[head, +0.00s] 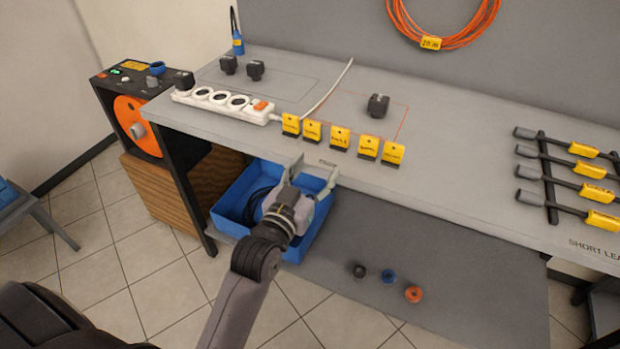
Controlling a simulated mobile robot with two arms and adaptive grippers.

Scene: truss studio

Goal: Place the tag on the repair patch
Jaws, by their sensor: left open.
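Several yellow tags with dark bases stand in a row along the bench's front edge, from the leftmost tag (290,125) to the rightmost tag (393,153). Their print is too small to read surely. Behind them, a thin orange outline (345,101) marks an area of the bench top with a black plug (377,106) in it. I cannot tell for certain whether this area is the repair patch. My left gripper (315,170) is open and empty at the bench's front edge, just below the tags and over the blue bin. My right gripper is not in view.
A white power strip (226,104) lies left of the tags. A blue bin (230,205) with dark cable sits below. Leads with yellow labels rest on a black rack (546,178) at right. An orange cable coil (432,40) hangs behind. Bench top between outline and rack is clear.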

